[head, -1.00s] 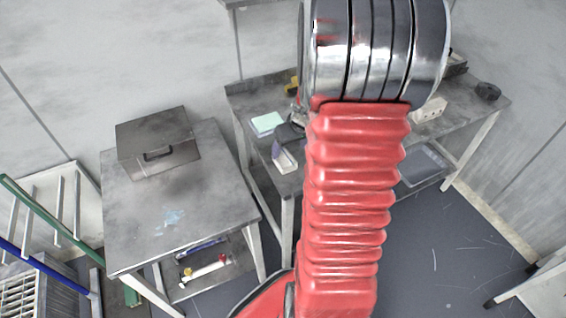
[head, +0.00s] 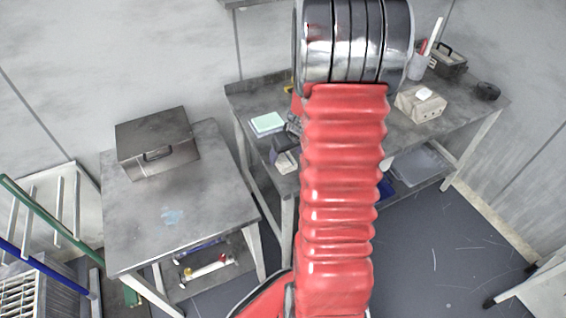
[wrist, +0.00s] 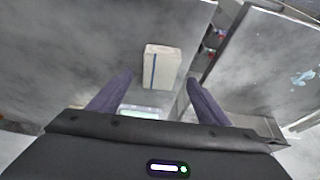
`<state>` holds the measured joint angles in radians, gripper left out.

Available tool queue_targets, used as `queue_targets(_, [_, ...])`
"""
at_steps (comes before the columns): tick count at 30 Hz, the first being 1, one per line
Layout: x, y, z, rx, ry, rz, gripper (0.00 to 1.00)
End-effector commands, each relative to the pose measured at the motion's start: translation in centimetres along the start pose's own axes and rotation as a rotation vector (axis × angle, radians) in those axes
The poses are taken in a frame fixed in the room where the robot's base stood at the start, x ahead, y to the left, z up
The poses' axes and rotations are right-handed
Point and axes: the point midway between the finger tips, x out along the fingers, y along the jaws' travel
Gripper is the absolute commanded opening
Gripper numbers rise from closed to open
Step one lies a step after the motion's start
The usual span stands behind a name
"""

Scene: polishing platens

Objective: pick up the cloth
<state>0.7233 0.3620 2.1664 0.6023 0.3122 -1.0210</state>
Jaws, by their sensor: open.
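The cloth looks like a folded off-white block with a blue stripe. It lies near the front left corner of the back workbench in the head view (head: 287,163) and beyond my fingertips in the wrist view (wrist: 164,66). My gripper (wrist: 160,80) is open, its two dark purple fingers apart with the cloth lined up between their tips. No finger visibly touches it. In the head view my gripper (head: 285,143) is just behind and above the cloth and hides part of it. The exact height gap cannot be told.
A mint-green pad (head: 267,124) lies behind the cloth on the workbench. A tissue box (head: 421,104), a black roll (head: 487,91) and a dark toolbox (head: 449,60) stand at its right. A separate table (head: 215,180) at left carries a metal box (head: 157,142) and a blue smudge (head: 172,216).

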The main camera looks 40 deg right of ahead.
Motion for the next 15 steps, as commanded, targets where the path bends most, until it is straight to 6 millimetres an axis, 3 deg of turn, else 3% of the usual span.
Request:
queue_targets(9, [3.2, 0.0, 0.0, 0.000, -0.001, -0.001, 0.70])
queue_targets(15, [3.5, 0.0, -0.1, 0.000, 0.000, 0.000, 0.70])
